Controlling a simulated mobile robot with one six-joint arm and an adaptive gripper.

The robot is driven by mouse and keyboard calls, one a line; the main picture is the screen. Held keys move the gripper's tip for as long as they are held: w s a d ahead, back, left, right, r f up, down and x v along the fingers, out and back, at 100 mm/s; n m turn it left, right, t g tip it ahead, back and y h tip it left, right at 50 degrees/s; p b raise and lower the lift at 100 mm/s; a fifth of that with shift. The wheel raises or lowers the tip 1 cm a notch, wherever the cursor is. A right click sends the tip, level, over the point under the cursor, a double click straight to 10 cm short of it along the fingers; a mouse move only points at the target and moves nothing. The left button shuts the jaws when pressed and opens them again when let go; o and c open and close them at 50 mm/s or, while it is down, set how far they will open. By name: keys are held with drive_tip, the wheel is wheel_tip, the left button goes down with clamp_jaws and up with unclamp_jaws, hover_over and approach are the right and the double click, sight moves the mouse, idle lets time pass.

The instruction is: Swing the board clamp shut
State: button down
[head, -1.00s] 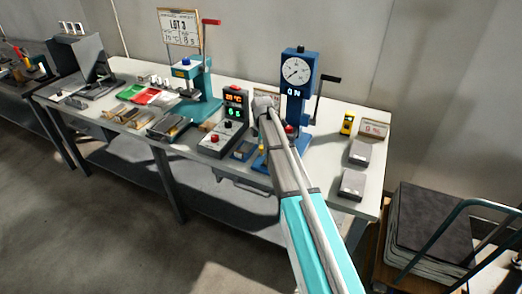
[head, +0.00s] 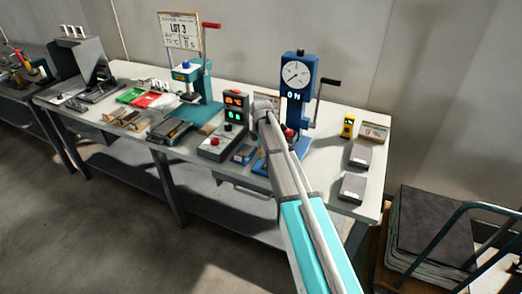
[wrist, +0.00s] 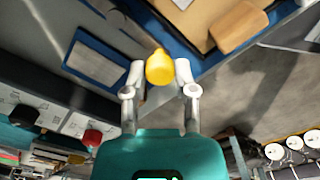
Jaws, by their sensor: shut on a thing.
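In the wrist view my gripper (wrist: 160,72) has its two pale fingers closed on a rounded yellow knob (wrist: 160,67), which looks like the clamp's handle end. A tan board (wrist: 190,15) lies on a blue base (wrist: 185,50) just beyond the knob, with a brown block (wrist: 238,27) at its edge. The rest of the clamp is not clear, so I cannot tell its angle. In the head view my arm covers the gripper and most of the clamp, in front of the blue dial press (head: 298,85).
The white bench (head: 325,180) also holds a control box (head: 215,145) with red and green displays, a teal press (head: 200,90) and grey blocks (head: 360,156). A trolley with stacked dark sheets (head: 435,230) stands at the right. Bare bench shows at the front right.

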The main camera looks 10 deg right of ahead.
drive_tip(key=m, duration=0.1)
drive_tip(key=w+m, duration=0.1)
drive_tip(key=a+m, duration=0.1)
drive_tip(key=m, duration=0.1)
drive_tip(key=shift+w, duration=0.25)
drive_tip(key=m, duration=0.1)
drive_tip(key=w+m, duration=0.1)
drive_tip(key=m, duration=0.1)
drive_tip(key=shift+w+a+m, duration=0.25)
drive_tip(key=shift+a+m, duration=0.1)
drive_tip(key=shift+m, duration=0.05)
drive_tip(key=m, duration=0.1)
drive_tip(key=w+m, duration=0.1)
drive_tip(key=m, duration=0.1)
drive_tip(key=shift+w+m, duration=0.3)
drive_tip(key=shift+w+d+m, duration=0.1)
drive_tip(key=shift+w+m, duration=0.3)
drive_tip(key=shift+m, duration=0.5)
drive_tip(key=shift+w+m, duration=0.35)
drive_tip(key=shift+m, duration=0.55)
drive_tip(key=shift+c, duration=2)
unclamp_jaws()
drive_tip(key=shift+s, duration=0.1)
